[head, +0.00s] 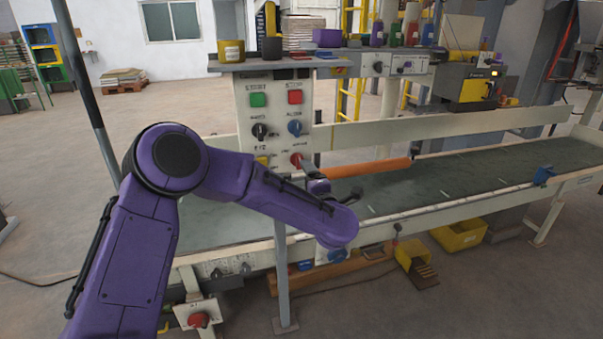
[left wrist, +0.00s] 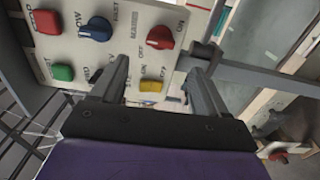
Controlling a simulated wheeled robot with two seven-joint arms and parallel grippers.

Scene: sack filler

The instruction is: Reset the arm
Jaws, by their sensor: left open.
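My left arm (head: 140,235) is purple and reaches in from the left, bent at the elbow. My left gripper (head: 308,170) is at the lower part of a light control panel (head: 272,112), partly hidden by its own wrist. In the left wrist view my left gripper (left wrist: 157,70) is open with nothing between its fingers. Its fingers point at the panel near a yellow button (left wrist: 151,86) and a red knob (left wrist: 160,37). I cannot tell whether they touch the panel. My right gripper is not in view.
The panel also carries a green button (head: 258,99), a red button (head: 295,97) and a blue knob (head: 295,127). A shelf (head: 225,67) with jars tops it. A conveyor (head: 450,178) with an orange bar (head: 372,168) runs right. Yellow bins (head: 460,236) stand below. Open floor lies left.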

